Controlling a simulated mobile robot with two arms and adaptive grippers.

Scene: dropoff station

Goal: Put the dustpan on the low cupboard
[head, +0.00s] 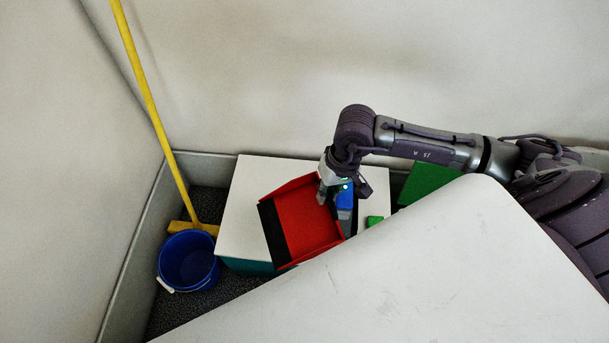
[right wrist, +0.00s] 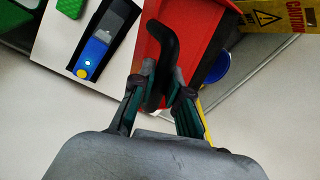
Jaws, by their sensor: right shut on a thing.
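The red dustpan (head: 306,222) with a dark front lip is over the white top of the low cupboard (head: 245,190) in the head view. I cannot tell whether it touches the top. My right gripper (head: 335,190) is at its handle end. In the right wrist view, the fingers of this gripper (right wrist: 163,88) are shut on the black handle (right wrist: 164,45), with the red pan (right wrist: 205,35) beyond. My left gripper is not in view.
A blue and grey item (head: 345,202) and a green block (head: 374,220) are at the cupboard's right. A blue bucket (head: 188,260) and yellow broom (head: 152,105) stand left. A white table (head: 400,270) fills the foreground. A yellow caution sign (right wrist: 280,15) shows in the wrist view.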

